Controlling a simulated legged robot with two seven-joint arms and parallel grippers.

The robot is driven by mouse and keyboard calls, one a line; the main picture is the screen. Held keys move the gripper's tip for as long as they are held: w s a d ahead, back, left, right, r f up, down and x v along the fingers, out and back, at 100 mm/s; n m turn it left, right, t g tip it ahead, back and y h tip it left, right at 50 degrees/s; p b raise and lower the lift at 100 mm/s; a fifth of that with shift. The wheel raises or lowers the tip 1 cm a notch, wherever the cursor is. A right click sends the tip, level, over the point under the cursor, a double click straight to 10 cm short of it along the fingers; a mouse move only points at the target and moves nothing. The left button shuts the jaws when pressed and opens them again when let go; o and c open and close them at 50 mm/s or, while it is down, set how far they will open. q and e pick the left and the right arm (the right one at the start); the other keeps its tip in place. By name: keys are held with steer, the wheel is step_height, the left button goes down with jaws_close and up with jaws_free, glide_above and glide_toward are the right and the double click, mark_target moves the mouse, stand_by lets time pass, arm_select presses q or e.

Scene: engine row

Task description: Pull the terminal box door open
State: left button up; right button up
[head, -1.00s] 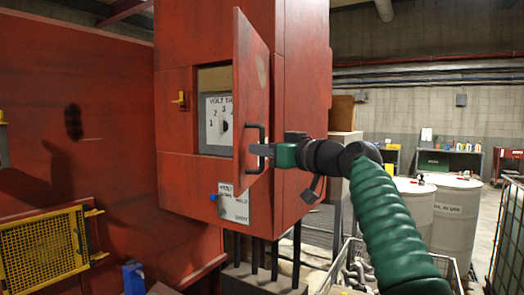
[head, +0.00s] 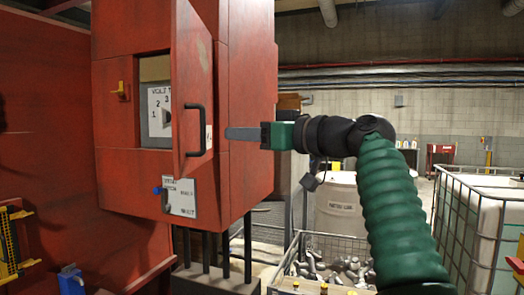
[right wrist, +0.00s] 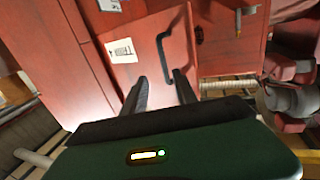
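The red terminal box (head: 245,70) stands at the left in the head view. Its door (head: 192,70) stands partly open, with a numbered dial plate (head: 159,110) visible in the opening to its left. The black door handle (head: 197,131) is on the door's outer face. My right gripper (head: 229,133) is just right of the handle and looks apart from it. In the right wrist view its two fingers (right wrist: 163,92) are spread, with nothing held between them, and the handle (right wrist: 167,58) lies beyond their tips. My left gripper is not in view.
A blue knob (head: 157,190) and a white label (head: 181,197) are below the door. A wire basket of metal parts (head: 325,262), a pale drum (head: 337,208) and a caged tank (head: 480,215) stand to the right.

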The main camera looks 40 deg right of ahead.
steer(key=s, duration=0.2)
steer(key=s+d, duration=0.1)
steer(key=s, duration=0.1)
steer(key=shift+s+b, duration=0.35)
steer(key=shift+b, duration=0.05)
